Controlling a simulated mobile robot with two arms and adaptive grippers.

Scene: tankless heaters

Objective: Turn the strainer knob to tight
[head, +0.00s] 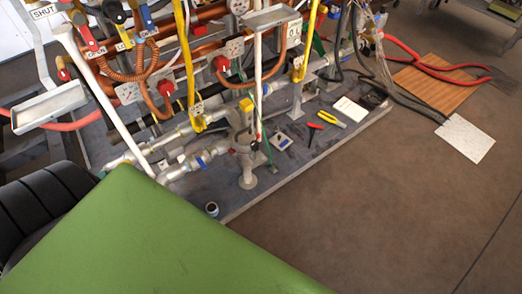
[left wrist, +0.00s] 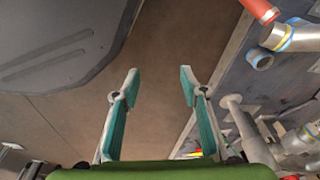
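Pipes and valves of the heater rig (head: 190,165) fill the upper left of the head view. A valve assembly with a yellow part (head: 246,106) stands near the rig's front edge. I cannot tell which fitting is the strainer knob. In the left wrist view my left gripper (left wrist: 159,80) is open, its two teal-padded fingers apart with bare floor between them. Pipe fittings (left wrist: 285,38) lie to its right, apart from it. A green surface in the head view's foreground hides the area beneath it, and my left gripper does not show there. My right gripper is not in view.
The rig stands on a low grey platform (head: 305,165) with red and yellow hand tools (head: 326,119) on it. A small cup-like piece (head: 212,209) is near its front edge. Brown floor (head: 370,225) is clear at right, beyond it a wooden board (head: 440,85) and hoses.

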